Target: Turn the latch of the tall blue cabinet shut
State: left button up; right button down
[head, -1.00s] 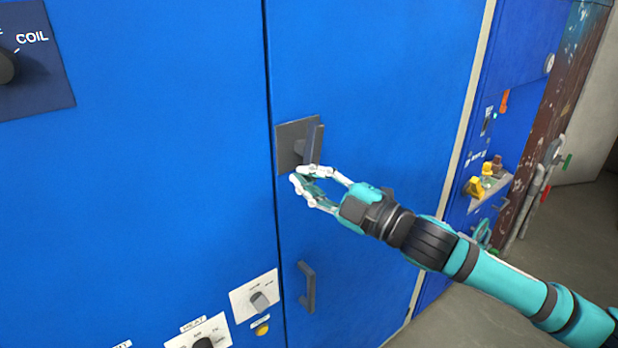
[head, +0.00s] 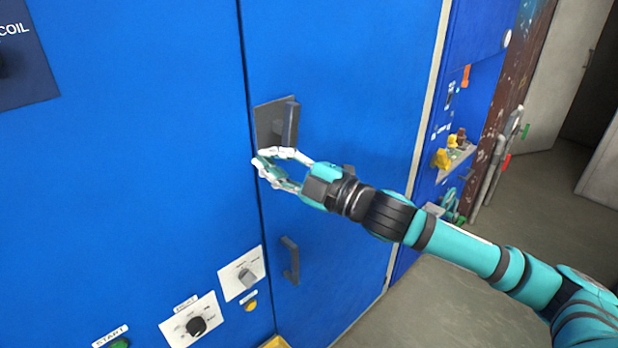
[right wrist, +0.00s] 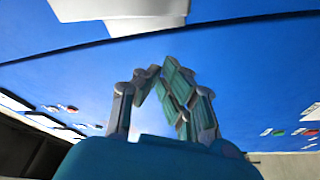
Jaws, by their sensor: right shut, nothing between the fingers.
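The tall blue cabinet door (head: 340,95) fills the middle of the head view. Its latch is a dark grey upright handle (head: 289,126) on a grey plate (head: 263,122) near the door's left edge. My right gripper (head: 262,166) is shut and empty just below the plate, at the door seam. I cannot tell whether it touches the door. In the right wrist view the fingertips (right wrist: 162,76) come together in front of the blue surface, with a grey piece (right wrist: 130,12), probably the latch, at the top. My left gripper is not in view.
A fixed grey door handle (head: 290,261) sits below the latch. A panel with knobs (head: 196,322) is at the lower left. A shelf with small yellow items (head: 443,158) and grey pipes (head: 497,160) are to the right. Open floor (head: 430,300) lies at the lower right.

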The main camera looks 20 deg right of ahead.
pick_arm(q)
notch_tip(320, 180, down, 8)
jog(key=b, duration=0.8)
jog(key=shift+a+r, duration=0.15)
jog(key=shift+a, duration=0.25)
pick_arm(e)
jog(key=r+v, duration=0.1)
jog(key=v, duration=0.8)
jog(key=shift+s+d, duration=0.35)
jog(key=shift+d, duration=0.05)
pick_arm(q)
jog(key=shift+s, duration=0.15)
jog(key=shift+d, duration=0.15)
